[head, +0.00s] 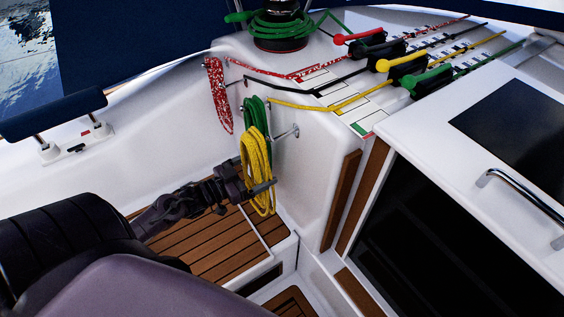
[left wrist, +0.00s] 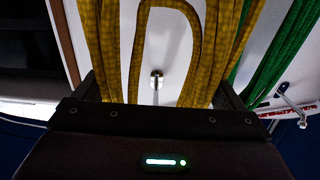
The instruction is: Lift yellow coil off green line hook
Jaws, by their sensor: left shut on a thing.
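The yellow coil (head: 258,160) hangs against the white cockpit wall, in front of the lower part of the green coil (head: 257,112). What bears the yellow coil's top is hidden among the strands. My left gripper (head: 262,187) is shut on the yellow coil at its lower half. In the left wrist view, yellow strands (left wrist: 190,45) run up from between the jaws, and the green coil (left wrist: 283,38) is to their right. A bare metal hook (head: 289,132) sticks out of the wall right of the coils. My right gripper is not in view.
A red-white coil (head: 218,95) hangs to the left. A winch (head: 280,28) wrapped in green line and several coloured clutch levers (head: 402,61) sit above. A white cabin top with a metal handrail (head: 525,205) is at right. Teak floor (head: 215,245) lies below.

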